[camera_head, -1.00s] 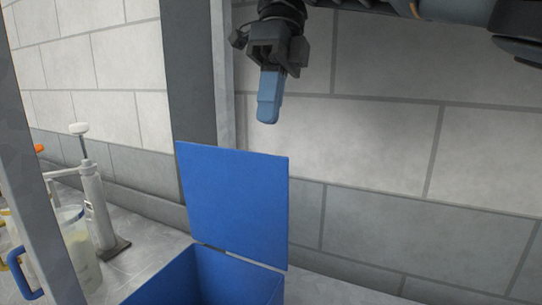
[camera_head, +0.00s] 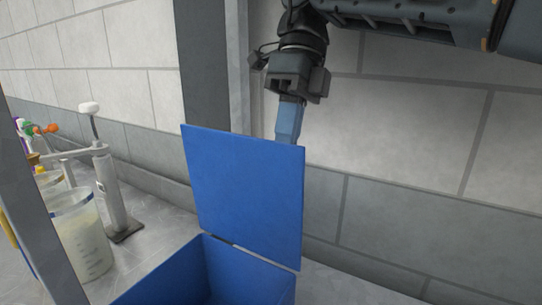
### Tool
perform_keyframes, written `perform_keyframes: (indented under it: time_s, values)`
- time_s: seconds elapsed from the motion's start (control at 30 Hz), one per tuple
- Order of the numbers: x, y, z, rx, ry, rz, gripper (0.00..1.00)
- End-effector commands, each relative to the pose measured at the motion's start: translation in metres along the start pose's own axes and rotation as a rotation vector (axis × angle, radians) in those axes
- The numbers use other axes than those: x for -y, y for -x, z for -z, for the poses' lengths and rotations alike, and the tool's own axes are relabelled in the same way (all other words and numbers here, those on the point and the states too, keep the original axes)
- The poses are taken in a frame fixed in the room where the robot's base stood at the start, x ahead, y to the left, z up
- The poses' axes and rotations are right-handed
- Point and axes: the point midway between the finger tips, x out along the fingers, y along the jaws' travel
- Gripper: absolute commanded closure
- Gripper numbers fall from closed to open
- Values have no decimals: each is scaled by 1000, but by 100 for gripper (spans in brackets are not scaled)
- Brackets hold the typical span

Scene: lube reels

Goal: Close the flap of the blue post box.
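The blue post box (camera_head: 173,285) stands at the bottom middle of the head view, its top open and its inside showing. Its blue flap (camera_head: 246,195) stands up nearly vertical from the hinge at the box's back edge. My gripper (camera_head: 288,128) points down behind the upper right part of the flap. Its blue fingers are partly hidden by the flap's top edge. I cannot tell whether the fingers touch the flap or how far apart they are.
A pump with a white knob (camera_head: 89,108) and a clear beaker (camera_head: 80,238) stand on the grey counter (camera_head: 165,222) left of the box. A grey post (camera_head: 45,220) crosses the left side. A block wall (camera_head: 400,150) rises behind.

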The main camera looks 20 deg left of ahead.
Motion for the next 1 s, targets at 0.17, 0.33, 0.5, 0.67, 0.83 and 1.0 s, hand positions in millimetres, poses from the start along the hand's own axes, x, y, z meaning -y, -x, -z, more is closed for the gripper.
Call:
perform_keyframes:
  time_s: [0.17,0.33,0.5,0.67,0.83,1.0]
  values:
    - [-10,-22,0,-1,4,1,100]
    - [-26,-30,0,-1,3,0,100]
    - [-35,-34,0,-1,1,0,100]
    - [-37,-35,0,0,1,0,100]
    - [-37,-35,0,0,1,0,100]
    - [-38,-36,-1,-1,1,7,100]
